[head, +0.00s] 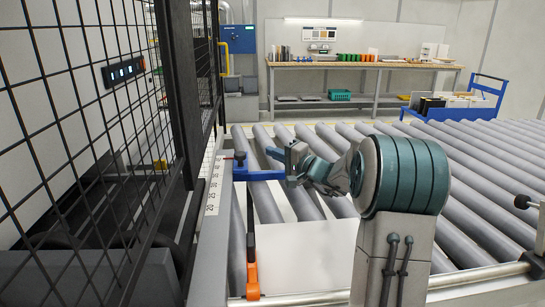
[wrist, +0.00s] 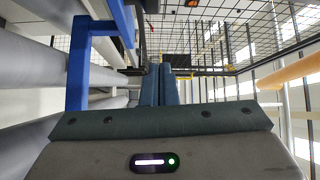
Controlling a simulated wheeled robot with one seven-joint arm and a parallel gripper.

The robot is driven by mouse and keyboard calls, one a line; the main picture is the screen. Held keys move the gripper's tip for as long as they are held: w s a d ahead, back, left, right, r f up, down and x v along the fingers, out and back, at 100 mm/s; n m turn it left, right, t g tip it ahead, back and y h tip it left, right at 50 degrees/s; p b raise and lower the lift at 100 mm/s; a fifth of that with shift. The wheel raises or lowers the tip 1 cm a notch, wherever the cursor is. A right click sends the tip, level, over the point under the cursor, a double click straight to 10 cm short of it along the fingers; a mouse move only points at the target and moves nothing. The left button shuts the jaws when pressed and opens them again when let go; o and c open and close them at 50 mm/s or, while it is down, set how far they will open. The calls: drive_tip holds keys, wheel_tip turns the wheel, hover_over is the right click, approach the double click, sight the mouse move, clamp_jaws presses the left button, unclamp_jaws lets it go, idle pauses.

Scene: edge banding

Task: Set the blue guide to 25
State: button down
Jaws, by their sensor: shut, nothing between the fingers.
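The blue guide (head: 262,175) reaches from the scale at the left edge of the roller bed toward my gripper, with a dark knob at its left end. The scale (head: 213,190) is a white strip with black numbers; a 20 seems legible, but I cannot tell the guide's exact reading. My gripper (head: 278,153) is shut and empty, just above and behind the guide's right part; I cannot tell whether they touch. In the wrist view, my closed fingers (wrist: 163,85) are to the right of the blue guide (wrist: 78,75).
A white panel (head: 300,260) lies on the grey rollers in front of the guide. An orange-handled tool (head: 252,280) is at its left edge. A black mesh guard (head: 85,130) stands at left. A workbench (head: 365,66) and blue cart (head: 455,108) stand behind.

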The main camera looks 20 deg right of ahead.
drive_tip(key=w+a+p, duration=0.1)
drive_tip(key=w+a, duration=0.1)
drive_tip(key=a, duration=0.4)
drive_tip(key=shift+w+a, duration=0.15)
drive_tip(key=shift+w, duration=0.15)
drive_tip(key=shift+f, duration=0.1)
